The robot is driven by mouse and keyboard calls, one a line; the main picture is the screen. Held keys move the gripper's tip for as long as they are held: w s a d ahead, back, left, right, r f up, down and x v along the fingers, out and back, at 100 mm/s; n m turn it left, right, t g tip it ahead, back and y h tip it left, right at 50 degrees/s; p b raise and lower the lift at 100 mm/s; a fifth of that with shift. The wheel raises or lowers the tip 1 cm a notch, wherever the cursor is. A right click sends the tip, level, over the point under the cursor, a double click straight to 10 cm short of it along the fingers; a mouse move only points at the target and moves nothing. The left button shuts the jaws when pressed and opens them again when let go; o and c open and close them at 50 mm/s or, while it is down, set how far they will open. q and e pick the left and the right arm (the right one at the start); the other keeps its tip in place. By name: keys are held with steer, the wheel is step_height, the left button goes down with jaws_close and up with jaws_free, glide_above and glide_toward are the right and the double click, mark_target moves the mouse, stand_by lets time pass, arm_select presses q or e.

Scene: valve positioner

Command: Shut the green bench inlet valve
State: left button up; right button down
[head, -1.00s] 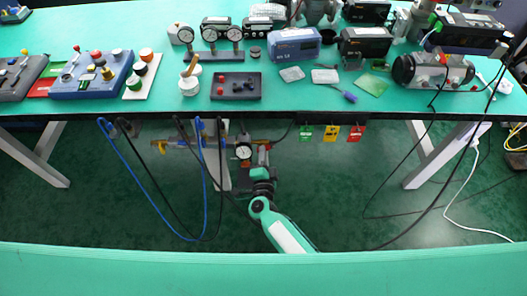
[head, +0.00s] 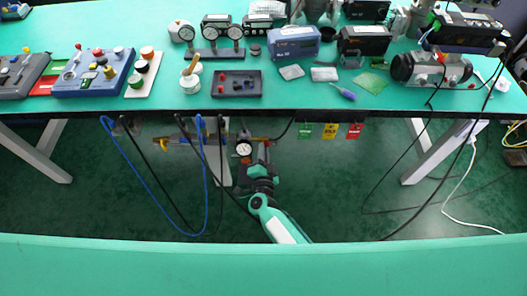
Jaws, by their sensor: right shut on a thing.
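My right gripper (head: 263,151) reaches under the bench at the middle of the head view, beside a round white pressure gauge (head: 243,149) on the inlet piping. It is shut on a small part there, which fits the green bench inlet valve. The fingers and the wrist cover most of the valve, so its handle angle cannot be told. A brass pipe run (head: 186,139) leads in from the left. My left gripper is not in view.
Blue hose (head: 206,185) and black cables hang left of the gripper. Green, yellow and red tags (head: 330,131) hang from the bench edge to the right. The bench top (head: 130,112) above is crowded with instruments.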

steer(key=c, duration=1.5)
jaws_free()
steer(key=s, duration=1.4)
steer(key=shift+b, duration=0.4)
